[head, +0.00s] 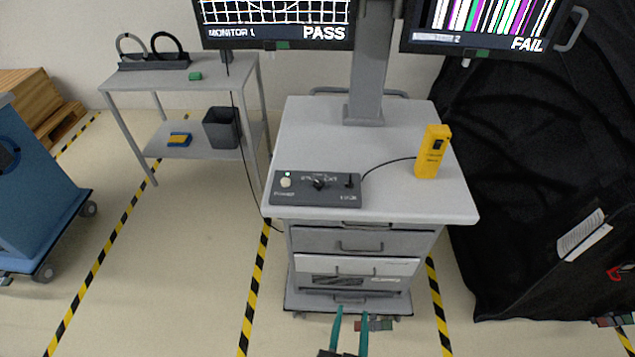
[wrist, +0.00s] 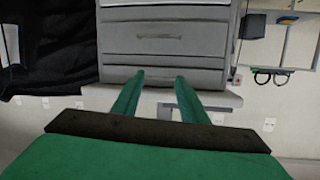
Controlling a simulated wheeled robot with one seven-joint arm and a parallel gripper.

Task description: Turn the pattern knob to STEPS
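The pattern knob (head: 318,183) is a small black knob in the middle of a dark grey control box (head: 330,199) on the front left of the cart top. Its setting is too small to read. A pale button (head: 285,182) sits to its left and a small black switch (head: 349,182) to its right. My gripper (head: 350,312) is low in front of the cart's drawers, well below and apart from the box. In the wrist view its two green fingers (wrist: 160,78) are spread with nothing between them. The wrist view looks upside down.
The cart (head: 400,140) carries a yellow handheld device (head: 432,152) with a cable. Monitor 1 (head: 275,22) shows a curve and PASS; the second monitor (head: 480,25) shows stripes and FAIL. A grey side table (head: 130,85) stands left, a black cover (head: 540,130) right.

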